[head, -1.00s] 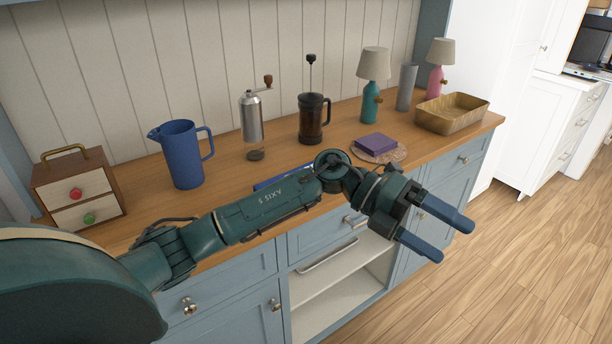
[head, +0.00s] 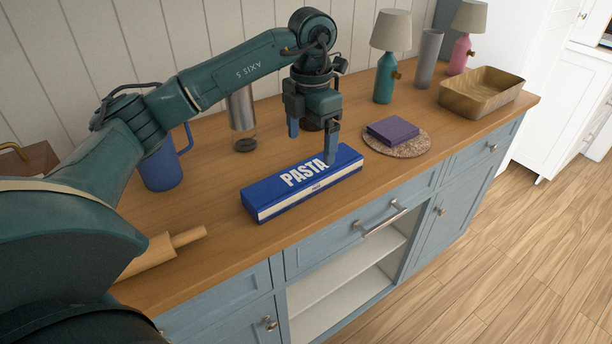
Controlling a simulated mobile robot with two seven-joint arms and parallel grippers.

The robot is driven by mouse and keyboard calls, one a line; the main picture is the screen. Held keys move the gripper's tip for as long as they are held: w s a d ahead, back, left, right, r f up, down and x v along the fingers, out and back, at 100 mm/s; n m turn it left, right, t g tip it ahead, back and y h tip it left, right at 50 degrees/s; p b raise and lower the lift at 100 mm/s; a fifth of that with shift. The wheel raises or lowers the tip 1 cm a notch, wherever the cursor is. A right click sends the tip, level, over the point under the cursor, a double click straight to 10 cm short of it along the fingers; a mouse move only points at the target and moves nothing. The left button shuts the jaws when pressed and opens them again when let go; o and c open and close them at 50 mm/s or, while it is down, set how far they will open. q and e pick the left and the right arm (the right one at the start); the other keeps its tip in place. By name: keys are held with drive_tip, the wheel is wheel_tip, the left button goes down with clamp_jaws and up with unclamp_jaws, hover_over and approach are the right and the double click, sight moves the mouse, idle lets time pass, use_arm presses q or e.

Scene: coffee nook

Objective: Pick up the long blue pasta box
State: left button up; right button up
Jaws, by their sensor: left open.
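The long blue pasta box (head: 270,197) lies flat on the wooden counter near its front edge, with white PASTA lettering on top and a white band on its front side. My left gripper (head: 312,146) is open and points down above the right part of the box. One finger is in front of the box's right part, the other shows behind its far edge. I cannot tell whether either finger touches the box. My right gripper is not in view.
A rolling pin (head: 160,252) lies left of the box. A blue pitcher (head: 160,172) and a grinder (head: 241,115) stand behind, partly hidden by my arm.

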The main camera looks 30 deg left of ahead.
sight(306, 172)
use_arm(q)
wheel_tip(306, 172, down, 4)
drive_tip(key=shift+r, duration=0.2)
drive_tip(key=shift+s+a+f+p, duration=0.15)
drive_tip(key=shift+a+f, duration=0.1)
drive_tip(key=shift+f, duration=1.1)
drive_tip(key=shift+w+a+f+p, duration=0.1)
drive_tip(key=shift+a+f+p, duration=0.1)
drive_tip(key=shift+f, duration=1.15)
drive_tip(key=shift+c, duration=0.2)
drive_tip(key=shift+r, duration=0.1)
drive_tip(key=c, duration=1.4)
